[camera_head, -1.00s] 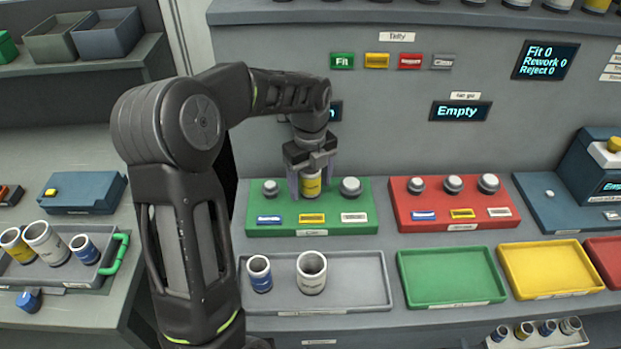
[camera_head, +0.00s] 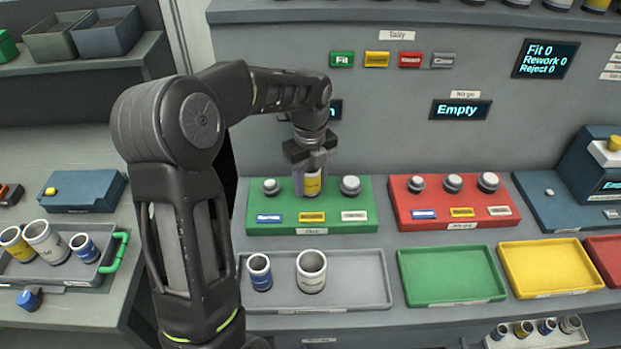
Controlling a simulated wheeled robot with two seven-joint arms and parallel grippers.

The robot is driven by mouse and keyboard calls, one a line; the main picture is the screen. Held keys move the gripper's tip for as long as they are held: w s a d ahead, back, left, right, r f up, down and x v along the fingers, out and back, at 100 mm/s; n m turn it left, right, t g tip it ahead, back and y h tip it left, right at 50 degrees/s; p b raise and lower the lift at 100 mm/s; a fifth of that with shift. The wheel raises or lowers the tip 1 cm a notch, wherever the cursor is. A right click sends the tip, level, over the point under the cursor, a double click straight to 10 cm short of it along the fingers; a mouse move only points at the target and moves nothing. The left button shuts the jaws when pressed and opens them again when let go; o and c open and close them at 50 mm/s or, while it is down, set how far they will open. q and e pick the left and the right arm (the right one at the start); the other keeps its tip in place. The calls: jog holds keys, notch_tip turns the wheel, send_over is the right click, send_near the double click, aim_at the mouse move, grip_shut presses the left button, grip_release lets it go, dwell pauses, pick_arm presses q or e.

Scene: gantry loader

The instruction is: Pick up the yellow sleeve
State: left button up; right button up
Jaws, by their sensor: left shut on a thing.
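The fingers hide part of the sleeve. Whether the sleeve is lifted clear of the block cannot be told. My right gripper is not in view.
Grey knobs (camera_head: 270,186) and (camera_head: 350,185) flank the sleeve closely. A grey tray (camera_head: 355,290) in front holds a blue sleeve (camera_head: 259,272) and a white one (camera_head: 311,271). A red block (camera_head: 500,212) and empty green (camera_head: 450,275) and yellow (camera_head: 550,270) trays lie to the right.

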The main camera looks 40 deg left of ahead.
aim_at(311, 169)
pick_arm(q)
grip_shut()
jog(key=shift+r, duration=0.1)
dwell(0.4)
jog(key=shift+r, duration=0.7)
notch_tip(311, 169, up, 2)
jog(key=shift+w+r+b, duration=0.1)
jog(key=shift+b, duration=0.35)
jog(key=s+a+b, duration=0.2)
jog(key=s+a, duration=0.3)
jog(key=s, duration=0.2)
jog(key=s+a+b, duration=0.2)
jog(key=s+a, duration=0.2)
jog(key=s, duration=0.4)
jog(key=shift+s+a, duration=0.2)
jog(key=shift+a, duration=0.15)
jog(key=shift+r+p, duration=2)
jog(key=shift+r, duration=0.15)
